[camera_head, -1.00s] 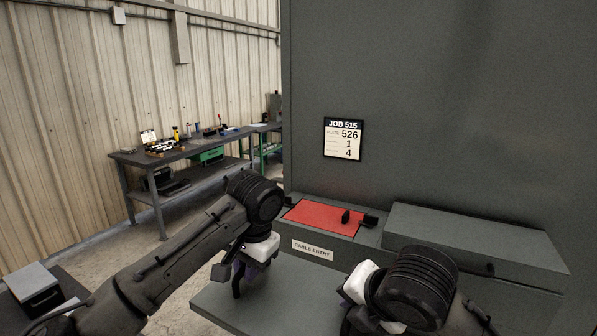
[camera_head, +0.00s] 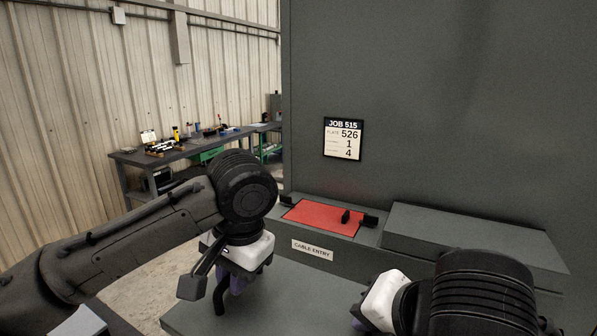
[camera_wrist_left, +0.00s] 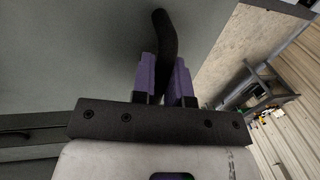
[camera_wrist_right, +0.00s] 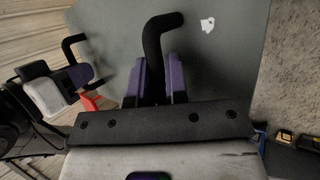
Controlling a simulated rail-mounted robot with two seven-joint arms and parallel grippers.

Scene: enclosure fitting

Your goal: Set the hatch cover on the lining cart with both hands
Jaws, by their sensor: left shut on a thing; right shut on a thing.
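The hatch cover (camera_head: 290,305) is a flat grey plate with two black bar handles, held in front of the cabinet. My left gripper (camera_head: 228,288) is shut on one handle, which shows between purple fingers in the left wrist view (camera_wrist_left: 166,35). My right gripper (camera_head: 358,322) is shut on the other handle, clear in the right wrist view (camera_wrist_right: 158,38). The plate also fills much of the right wrist view (camera_wrist_right: 225,65), with a small white mark on it. My right arm hides part of the plate in the head view. I cannot identify the lining cart.
A large grey cabinet (camera_head: 440,100) stands ahead, with a red recess (camera_head: 320,217) above a "CABLE ENTRY" label (camera_head: 312,250) and a ledge (camera_head: 470,235) at right. A workbench (camera_head: 180,152) stands back left. A dark surface with a pale item (camera_head: 78,322) is at lower left.

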